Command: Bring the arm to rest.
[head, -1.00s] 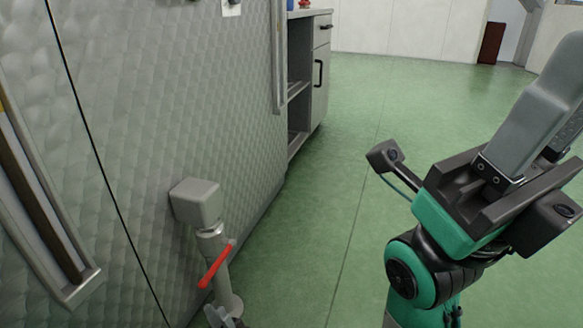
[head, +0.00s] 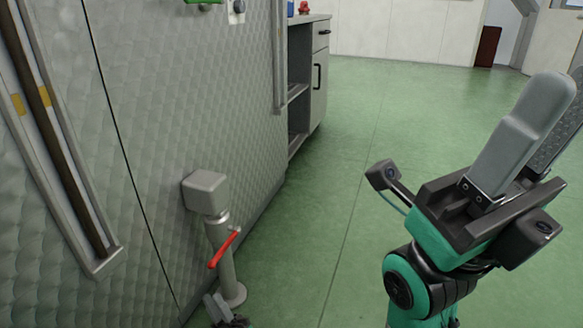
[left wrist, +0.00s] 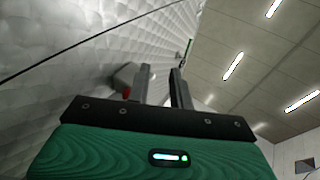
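A grey quilted metal wall (head: 150,130) fills the left. Before it stands a grey post (head: 219,255) with a box head (head: 205,192) and a red lever (head: 224,249). A grey cabinet (head: 320,90) stands beyond. Green floor (head: 350,130) is free in the middle.

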